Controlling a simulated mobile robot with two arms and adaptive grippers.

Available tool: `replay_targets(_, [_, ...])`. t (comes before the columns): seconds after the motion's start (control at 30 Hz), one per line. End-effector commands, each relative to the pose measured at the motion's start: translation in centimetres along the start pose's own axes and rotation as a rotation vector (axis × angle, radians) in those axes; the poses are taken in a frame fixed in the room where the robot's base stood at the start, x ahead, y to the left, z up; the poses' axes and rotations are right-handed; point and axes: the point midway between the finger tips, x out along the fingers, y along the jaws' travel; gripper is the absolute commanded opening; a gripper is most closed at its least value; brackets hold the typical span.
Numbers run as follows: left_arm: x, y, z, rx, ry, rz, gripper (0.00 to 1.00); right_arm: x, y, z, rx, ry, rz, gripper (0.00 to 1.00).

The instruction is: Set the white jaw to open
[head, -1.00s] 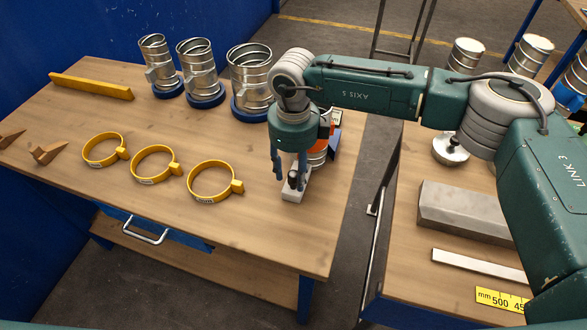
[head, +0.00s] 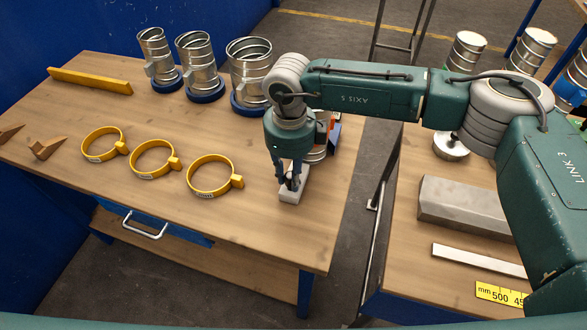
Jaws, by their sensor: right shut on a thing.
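The white jaw (head: 292,196) is a small pale block with a dark upright part on top, near the right end of the left wooden table. My right gripper (head: 289,183) points down over it, its blue-grey fingers shut on the dark part of the white jaw. The fingers hide much of that part, so I cannot tell whether the jaw itself stands open or shut. My left gripper is not in view.
Several yellow ring clamps (head: 210,191) lie left of the jaw. Several metal spiral ducts on blue bases (head: 205,97) stand at the back. An orange and metal item (head: 320,150) is partly hidden behind my wrist. A grey block (head: 465,207) lies on the right table.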

Motion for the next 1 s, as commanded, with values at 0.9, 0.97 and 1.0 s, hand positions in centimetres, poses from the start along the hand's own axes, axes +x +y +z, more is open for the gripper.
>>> replay_targets(0.9, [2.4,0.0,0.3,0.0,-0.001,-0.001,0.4,0.0,6.6,-1.8,-0.003,0.0,0.004,0.41])
replay_targets(0.97, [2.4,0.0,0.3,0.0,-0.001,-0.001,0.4,0.0,6.5,-1.8,-0.002,0.0,0.004,0.41])
replay_targets(1.0, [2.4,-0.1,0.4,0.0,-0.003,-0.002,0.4,0.0,6.5,-1.8,-0.002,0.0,0.003,0.41])
